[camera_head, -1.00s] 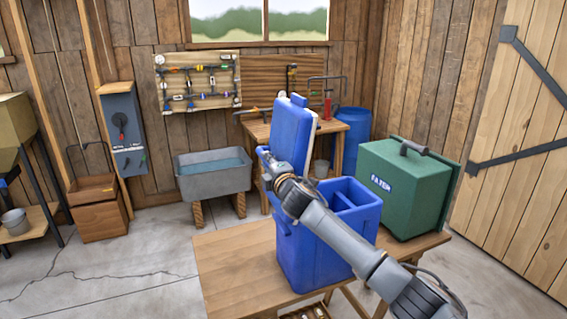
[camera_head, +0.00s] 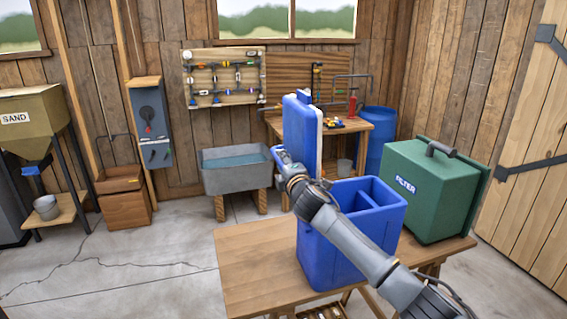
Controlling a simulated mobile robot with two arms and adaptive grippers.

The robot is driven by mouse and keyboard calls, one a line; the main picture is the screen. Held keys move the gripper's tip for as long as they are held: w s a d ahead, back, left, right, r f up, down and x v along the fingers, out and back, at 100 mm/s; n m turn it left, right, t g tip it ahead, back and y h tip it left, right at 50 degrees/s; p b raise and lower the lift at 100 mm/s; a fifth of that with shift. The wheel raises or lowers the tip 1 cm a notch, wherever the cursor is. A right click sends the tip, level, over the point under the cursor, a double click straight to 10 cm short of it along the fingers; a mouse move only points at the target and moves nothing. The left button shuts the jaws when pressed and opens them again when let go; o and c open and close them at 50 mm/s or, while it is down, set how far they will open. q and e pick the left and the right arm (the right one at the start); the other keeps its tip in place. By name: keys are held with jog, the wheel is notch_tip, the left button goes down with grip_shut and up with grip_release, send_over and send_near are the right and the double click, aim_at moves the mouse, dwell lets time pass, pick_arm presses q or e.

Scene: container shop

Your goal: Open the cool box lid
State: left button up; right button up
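The blue cool box (camera_head: 325,262) stands on the wooden table in the head view. Its lid (camera_head: 300,128) is raised and stands nearly upright at the box's back left. The box's inside shows, with a divider across it. My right arm reaches in from the lower right across the front of the box. My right gripper (camera_head: 282,160) is at the lower left edge of the raised lid, close to it. Its fingers are small and partly hidden by my wrist, so I cannot tell if they are open or touching the lid. My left gripper is out of view.
A green filter box (camera_head: 405,200) stands on the table (camera_head: 245,268), right of the cool box. The table's left part is bare. Behind are a grey water trough (camera_head: 222,180), a workbench (camera_head: 350,125) and a blue barrel (camera_head: 375,140). Open floor lies to the left.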

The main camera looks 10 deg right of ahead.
dwell(0.3)
jog(key=s, duration=1.2)
jog(key=shift+d, duration=0.35)
jog(key=shift+w, duration=0.1)
